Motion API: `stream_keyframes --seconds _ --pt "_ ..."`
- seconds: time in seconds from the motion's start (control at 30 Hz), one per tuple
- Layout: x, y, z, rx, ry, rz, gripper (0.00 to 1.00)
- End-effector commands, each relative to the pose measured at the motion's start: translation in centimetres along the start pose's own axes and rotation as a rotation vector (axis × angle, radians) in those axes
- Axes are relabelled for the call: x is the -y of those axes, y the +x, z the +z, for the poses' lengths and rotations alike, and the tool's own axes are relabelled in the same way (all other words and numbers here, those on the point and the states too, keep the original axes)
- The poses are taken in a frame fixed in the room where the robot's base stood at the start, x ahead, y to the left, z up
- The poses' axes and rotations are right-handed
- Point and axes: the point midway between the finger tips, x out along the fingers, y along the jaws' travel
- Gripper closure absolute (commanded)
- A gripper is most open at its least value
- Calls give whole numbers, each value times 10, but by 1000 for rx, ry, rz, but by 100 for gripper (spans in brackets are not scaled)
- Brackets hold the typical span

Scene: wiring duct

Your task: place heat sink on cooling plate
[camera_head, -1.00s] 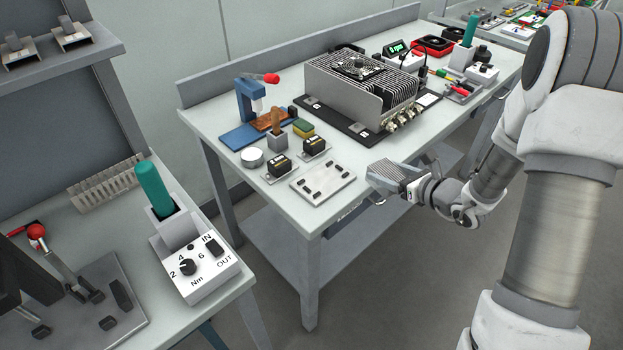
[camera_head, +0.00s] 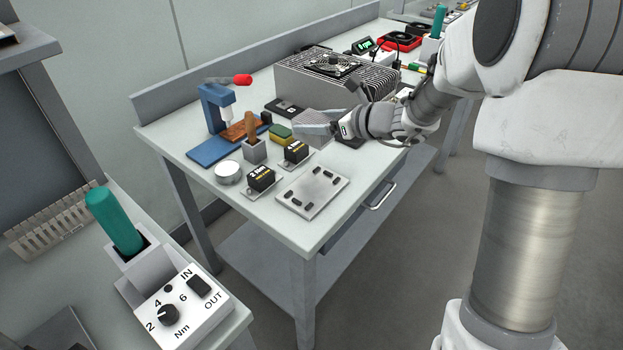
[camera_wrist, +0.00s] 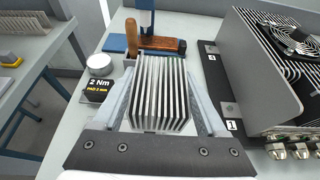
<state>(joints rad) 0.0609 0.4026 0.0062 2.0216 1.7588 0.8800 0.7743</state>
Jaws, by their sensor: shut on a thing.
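The heat sink (camera_wrist: 161,92) is a silver block with upright parallel fins. My gripper (camera_wrist: 163,85) is shut on it, one finger along each side. In the head view my gripper (camera_head: 318,122) holds the heat sink (camera_head: 315,117) above the right bench, in front of the large finned unit. A flat light-grey metal plate with dark pads (camera_head: 326,186) lies bare near the bench's front corner, below and in front of my gripper. It looks like the cooling plate, though no label shows. The wrist view does not clearly show this plate.
Two yellow-labelled black blocks (camera_head: 262,178) and a round silver tin (camera_head: 228,172) stand left of the plate. A blue press (camera_head: 213,110) and a wooden-handled tool (camera_head: 251,128) are behind. The large finned unit (camera_head: 300,85) stands close behind my gripper.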

Motion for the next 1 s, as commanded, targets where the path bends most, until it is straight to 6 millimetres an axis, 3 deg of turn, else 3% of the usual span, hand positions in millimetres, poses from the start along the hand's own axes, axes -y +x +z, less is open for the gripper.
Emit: stream_keyframes --seconds 0.2,0.37,0.57,0.8,1.0 --pt "-39 -14 -39 1 1 1 96" --pt "-55 -21 -54 2 0 0 96" --pt "-59 -20 -65 1 0 0 96" --pt "-59 -7 -95 2 0 0 96" --pt "-59 -8 -94 3 -1 0 96"
